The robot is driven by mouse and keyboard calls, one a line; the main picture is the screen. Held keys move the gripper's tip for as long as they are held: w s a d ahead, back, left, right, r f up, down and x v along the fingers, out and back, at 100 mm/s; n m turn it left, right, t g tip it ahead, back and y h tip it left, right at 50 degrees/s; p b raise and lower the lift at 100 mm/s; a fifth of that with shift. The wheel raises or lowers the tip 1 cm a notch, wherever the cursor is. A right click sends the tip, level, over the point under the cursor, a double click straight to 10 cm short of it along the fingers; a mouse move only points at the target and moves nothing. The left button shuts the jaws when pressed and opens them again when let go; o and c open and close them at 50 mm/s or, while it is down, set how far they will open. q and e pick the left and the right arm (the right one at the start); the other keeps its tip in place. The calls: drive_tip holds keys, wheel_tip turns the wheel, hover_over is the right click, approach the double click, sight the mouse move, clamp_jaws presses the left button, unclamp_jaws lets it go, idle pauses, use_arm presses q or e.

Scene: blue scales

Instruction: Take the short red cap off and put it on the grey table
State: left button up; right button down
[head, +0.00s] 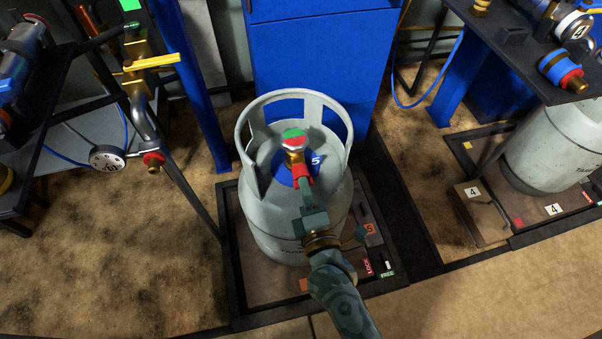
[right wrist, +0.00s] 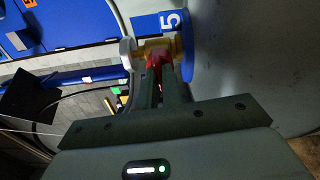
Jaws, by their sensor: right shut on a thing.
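The short red cap (head: 303,171) is at the side outlet of the brass valve on top of the grey gas cylinder (head: 277,212), which bears a blue 5 disc. My right gripper (head: 305,184) reaches in from below and is shut on the cap. In the right wrist view the red cap (right wrist: 158,58) sits between the fingertips, against the brass valve (right wrist: 176,47); I cannot tell if it is loose. The fingers hide part of it. A grey table surface (head: 75,150) lies at the left. My left gripper is not in view.
The cylinder's collar (head: 246,150) rises around the valve. The cylinder stands on a dark-framed scale (head: 242,312). A pipe with a yellow lever (head: 152,62) and a gauge (head: 107,158) are at the left. A dark table (head: 490,32) and another cylinder (head: 553,145) are at the right.

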drive_tip(key=shift+a+n+p, duration=0.1)
drive_tip(key=shift+n+p, duration=0.25)
drive_tip(key=shift+n, duration=0.65)
drive_tip(key=shift+f, duration=0.1)
drive_tip(key=shift+s, duration=0.1)
